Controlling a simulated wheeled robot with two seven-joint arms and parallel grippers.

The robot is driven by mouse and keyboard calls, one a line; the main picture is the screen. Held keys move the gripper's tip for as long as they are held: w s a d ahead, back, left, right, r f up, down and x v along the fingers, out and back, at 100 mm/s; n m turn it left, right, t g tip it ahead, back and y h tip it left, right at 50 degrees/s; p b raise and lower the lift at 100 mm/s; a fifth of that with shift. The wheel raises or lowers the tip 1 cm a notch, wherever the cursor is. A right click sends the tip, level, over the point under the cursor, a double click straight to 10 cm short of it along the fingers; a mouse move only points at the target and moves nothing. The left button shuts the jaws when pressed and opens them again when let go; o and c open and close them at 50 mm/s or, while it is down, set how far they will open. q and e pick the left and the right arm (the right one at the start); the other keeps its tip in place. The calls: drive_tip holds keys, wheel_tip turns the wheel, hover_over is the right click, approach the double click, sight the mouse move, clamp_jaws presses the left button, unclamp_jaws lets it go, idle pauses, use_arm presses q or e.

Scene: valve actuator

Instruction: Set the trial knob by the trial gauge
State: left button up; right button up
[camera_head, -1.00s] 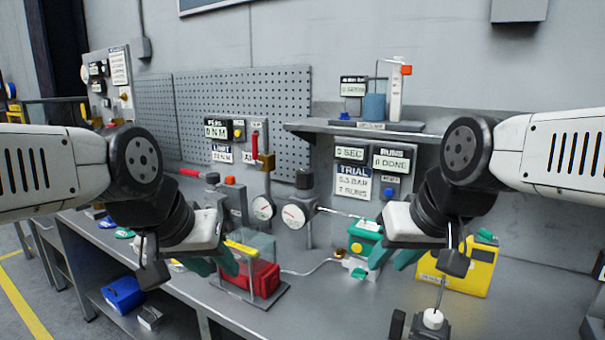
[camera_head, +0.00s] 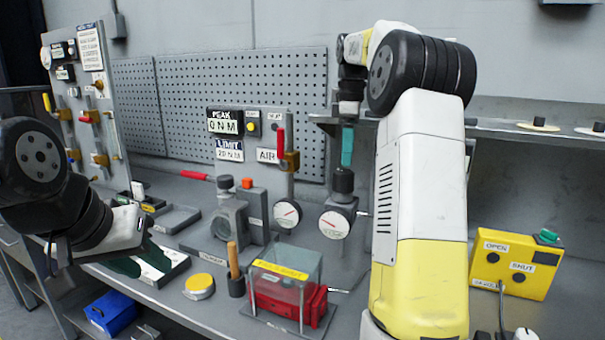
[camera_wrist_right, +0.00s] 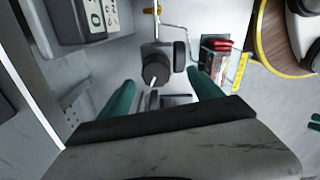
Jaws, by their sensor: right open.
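The likely trial knob (camera_head: 343,181) is a black cap on top of a grey valve body. The white-faced trial gauge (camera_head: 336,224) is just below it; its needle reading is too small to tell. My right gripper (camera_head: 347,147) points down just above the knob, its teal fingers open. In the right wrist view the dark knob (camera_wrist_right: 156,70) lies ahead, between the open fingers (camera_wrist_right: 163,97) and apart from them. The trial panel is hidden behind my right arm. My left gripper (camera_head: 143,260) hangs low over the bench at left; its opening is unclear.
A second gauge (camera_head: 287,214) stands left of the knob. A clear-covered red box (camera_head: 285,292) and an upright wooden-handled tool (camera_head: 235,270) stand in front. A yellow OPEN/SHUT box (camera_head: 517,262) is at right. A pegboard (camera_head: 240,85) and shelf (camera_head: 490,130) lie behind.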

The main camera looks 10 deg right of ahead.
sight(344, 171)
drive_tip(key=shift+w+a+f, duration=0.15)
drive_tip(key=shift+w+f, duration=0.2)
drive_tip(key=shift+w, duration=0.35)
wheel_tip(344, 171, down, 8)
drive_tip(key=shift+r, duration=0.25)
drive_tip(key=c, duration=1.4)
drive_tip(key=shift+o, duration=0.2)
